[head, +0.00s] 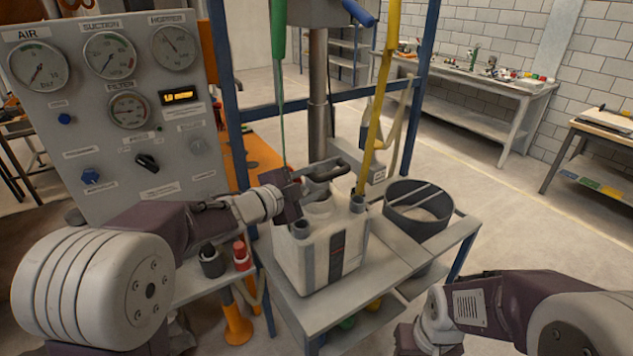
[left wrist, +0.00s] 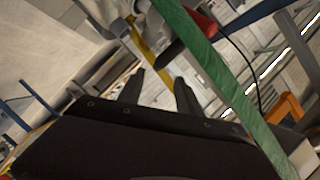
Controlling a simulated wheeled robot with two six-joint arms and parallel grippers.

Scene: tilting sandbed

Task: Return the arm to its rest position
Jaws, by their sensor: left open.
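My left arm comes in from the left in the head view. My left gripper (head: 286,186) hangs over the back-left part of a white box-like unit (head: 320,262); I cannot tell whether it touches it. In the left wrist view, the two dark fingers of the left gripper (left wrist: 158,92) stand apart with nothing held between them. A green strap (left wrist: 212,60) crosses close beside the fingers. My right arm (head: 490,305) shows at the lower right, but its fingers are not visible.
A gauge panel (head: 105,185) stands at the left, close behind my left arm. A blue frame (head: 425,75) with a hanging yellow strap (head: 380,90) rises behind the white unit. A dark bucket (head: 416,215) stands on the grey cart (head: 445,250). Open floor lies to the right.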

